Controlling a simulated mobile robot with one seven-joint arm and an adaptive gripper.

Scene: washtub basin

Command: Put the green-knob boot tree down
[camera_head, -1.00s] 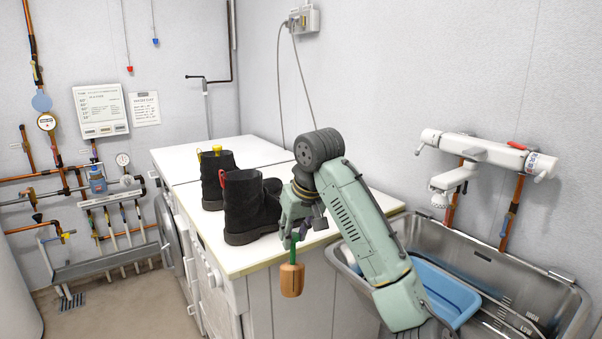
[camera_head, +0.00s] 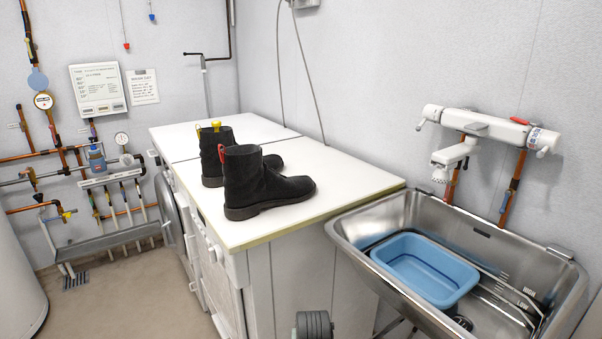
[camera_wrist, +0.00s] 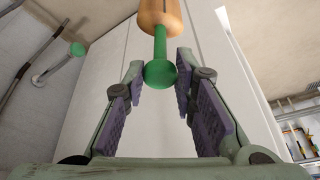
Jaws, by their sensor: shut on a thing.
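In the wrist view the green-knob boot tree (camera_wrist: 160,42) shows its round green knob, green stem and the end of its tan wooden body. The knob sits between the purple pads of my gripper (camera_wrist: 159,75), which is shut on it. The wooden body extends beyond the fingertips and is cut off by the picture's top. Neither my gripper nor this boot tree shows in the head view now. Two black boots stand upright on the white worktop; the near boot (camera_head: 262,186) has a red tab, and the far boot (camera_head: 212,155) has a yellow knob at its top.
The white worktop (camera_head: 345,180) has free room right of the boots. A steel basin (camera_head: 350,232) holding a blue tub (camera_head: 425,270) stands to the right, under a white tap (camera_head: 475,122). Pipes and a grey wall rack (camera_head: 110,252) are at left. Grey floor shows at lower left.

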